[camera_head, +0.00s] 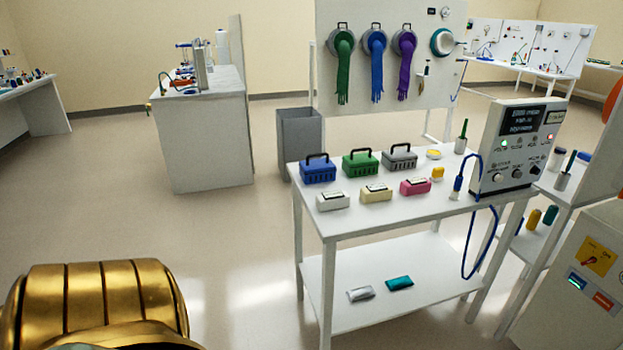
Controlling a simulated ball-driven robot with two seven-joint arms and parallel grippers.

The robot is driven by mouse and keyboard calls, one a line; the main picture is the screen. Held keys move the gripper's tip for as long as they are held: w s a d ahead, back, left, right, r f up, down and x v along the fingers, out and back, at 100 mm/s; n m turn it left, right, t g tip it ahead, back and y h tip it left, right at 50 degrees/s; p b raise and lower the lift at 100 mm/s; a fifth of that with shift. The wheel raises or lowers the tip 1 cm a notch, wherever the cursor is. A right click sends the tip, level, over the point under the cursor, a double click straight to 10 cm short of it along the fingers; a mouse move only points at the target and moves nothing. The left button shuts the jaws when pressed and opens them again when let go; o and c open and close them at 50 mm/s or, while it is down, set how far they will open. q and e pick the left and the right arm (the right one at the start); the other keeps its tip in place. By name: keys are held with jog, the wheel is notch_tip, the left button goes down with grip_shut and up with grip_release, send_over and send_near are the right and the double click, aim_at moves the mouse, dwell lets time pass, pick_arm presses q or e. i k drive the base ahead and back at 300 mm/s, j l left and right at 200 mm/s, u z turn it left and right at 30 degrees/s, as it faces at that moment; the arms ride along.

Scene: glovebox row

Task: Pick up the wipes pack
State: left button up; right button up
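No label reading wipes can be made out, so I cannot tell for certain which thing is the wipes pack. Two small flat packs lie on the table's lower shelf: a silver-grey pack (361,294) and, to its right, a teal pack (399,283). On the tabletop, along the front, sit a white box (333,201), a cream box (376,194) and a pink box (415,187), each with a dark-edged top. Neither of my grippers is in view.
The white table (340,228) also holds blue (318,172), green (360,164) and grey (400,158) handled cases and a control panel (517,143). A blue cable (467,240) hangs at its right. A grey bin (301,140) stands behind. Floor left of the table is clear.

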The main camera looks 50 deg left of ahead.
aim_at(370, 193)
jog(key=i+j+u, duration=0.2)
jog(key=u, duration=0.25)
jog(key=i+u, duration=0.25)
jog(key=u, duration=0.2)
jog(key=i+j+u, duration=0.1)
jog(key=i+u, duration=0.15)
jog(key=u, duration=0.2)
